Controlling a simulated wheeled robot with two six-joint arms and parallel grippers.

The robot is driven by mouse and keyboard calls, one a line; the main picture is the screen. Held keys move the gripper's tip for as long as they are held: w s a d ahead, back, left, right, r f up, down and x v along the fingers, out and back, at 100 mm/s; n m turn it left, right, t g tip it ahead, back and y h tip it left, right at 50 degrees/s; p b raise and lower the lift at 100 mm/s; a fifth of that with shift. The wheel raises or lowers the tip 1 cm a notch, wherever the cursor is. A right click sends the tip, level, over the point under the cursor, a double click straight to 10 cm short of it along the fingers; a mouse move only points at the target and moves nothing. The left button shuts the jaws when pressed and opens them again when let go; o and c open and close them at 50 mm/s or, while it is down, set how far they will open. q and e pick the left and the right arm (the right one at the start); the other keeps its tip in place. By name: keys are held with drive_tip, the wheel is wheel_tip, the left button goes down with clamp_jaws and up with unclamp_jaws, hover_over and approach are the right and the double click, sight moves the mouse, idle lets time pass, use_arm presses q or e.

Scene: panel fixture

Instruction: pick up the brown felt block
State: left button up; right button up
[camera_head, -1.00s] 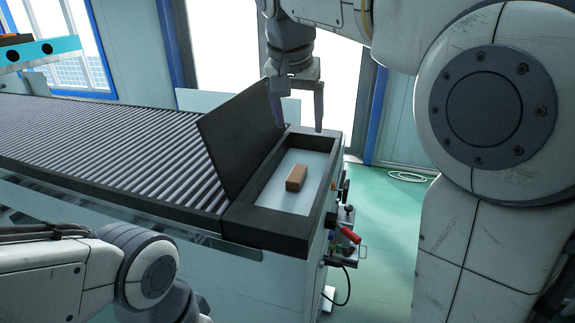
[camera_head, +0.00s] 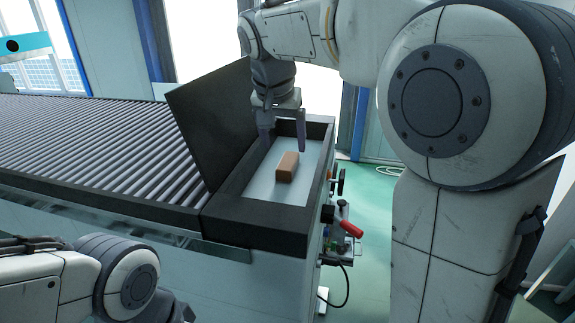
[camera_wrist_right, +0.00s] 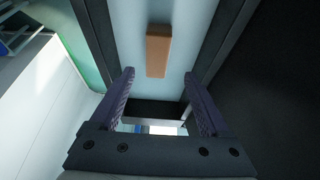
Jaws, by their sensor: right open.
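The brown felt block (camera_head: 287,167) lies on the pale floor of a dark-rimmed open compartment (camera_head: 262,214) at the end of the roller conveyor. My right gripper (camera_head: 284,147) is open and empty, above the far part of the compartment, with its fingers pointing down. In the right wrist view the block (camera_wrist_right: 158,51) lies beyond the two spread fingertips (camera_wrist_right: 158,78), apart from them and roughly in line with the gap between them. My left arm shows at the lower left of the head view, but its gripper is out of the picture.
A dark lid (camera_head: 213,125) stands tilted open on the left side of the compartment. The roller conveyor (camera_head: 90,145) stretches away to the left. A red-handled control (camera_head: 350,229) sticks out on the right side of the fixture. Green floor lies to the right.

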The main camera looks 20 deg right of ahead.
sight(288, 161)
drive_tip(key=p+x, duration=0.1)
drive_tip(key=x, duration=0.1)
drive_tip(key=s+p+x, duration=0.1)
drive_tip(key=x, duration=0.1)
drive_tip(key=shift+w+d+f, duration=0.1)
drive_tip(key=shift+w+f, duration=0.05)
drive_tip(key=shift+f, duration=0.3)
drive_tip(key=shift+w+d+f, duration=0.1)
drive_tip(key=shift+w+f, duration=0.1)
drive_tip(key=shift+f, duration=0.25)
clamp_jaws()
